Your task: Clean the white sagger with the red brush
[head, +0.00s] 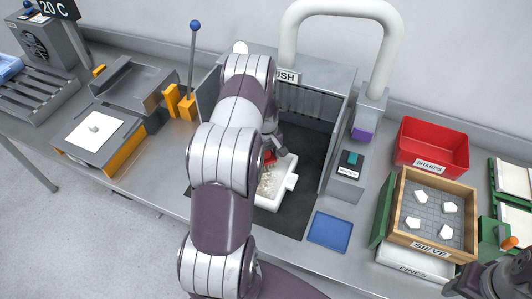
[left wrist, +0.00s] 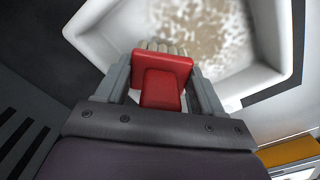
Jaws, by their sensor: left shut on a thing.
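The white sagger (head: 273,188) sits on the dark mat inside the grey brushing booth, partly hidden behind my left arm. It also shows in the left wrist view (left wrist: 282,48), with brown speckled residue on its inner floor. My left gripper (left wrist: 160,95) is shut on the red brush (left wrist: 160,78), and its pale bristles point into the sagger. In the head view the brush (head: 269,157) shows as a small red patch at the sagger's far side. Whether the bristles touch the floor I cannot tell. My right gripper (head: 503,279) is at the lower right corner, only partly seen.
A blue pad (head: 329,231) lies in front of the booth, right of the mat (head: 291,222). Further right are a red shards bin (head: 433,143) and the wooden sieve (head: 398,208) holding several white pieces. A lever (head: 193,70) stands left.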

